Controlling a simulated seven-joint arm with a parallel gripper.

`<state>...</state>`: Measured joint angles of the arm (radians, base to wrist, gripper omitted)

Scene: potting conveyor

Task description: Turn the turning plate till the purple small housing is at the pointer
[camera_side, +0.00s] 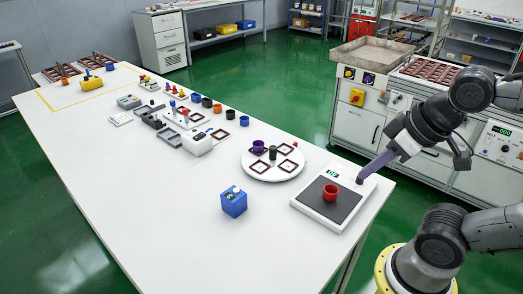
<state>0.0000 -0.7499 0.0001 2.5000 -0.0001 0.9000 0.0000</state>
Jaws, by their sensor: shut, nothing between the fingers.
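The turning plate (262,176) is a white round disc on the table, with several dark red square frames and a dark upright knob (272,153) at its middle. The purple small housing (258,146) stands on the far left part of the plate. A small red mark (295,144) shows by the plate's far right edge; it may be the pointer, but it is too small to tell. My gripper (361,181) is shut and empty, to the right of the plate and apart from it, over the far right end of the scale.
A scale (312,214) with a dark pad and a red cup (331,192) stands right of the plate. A blue box (233,202) stands in front. Several coloured cups and fixtures line the table to the left. The near left table top is clear.

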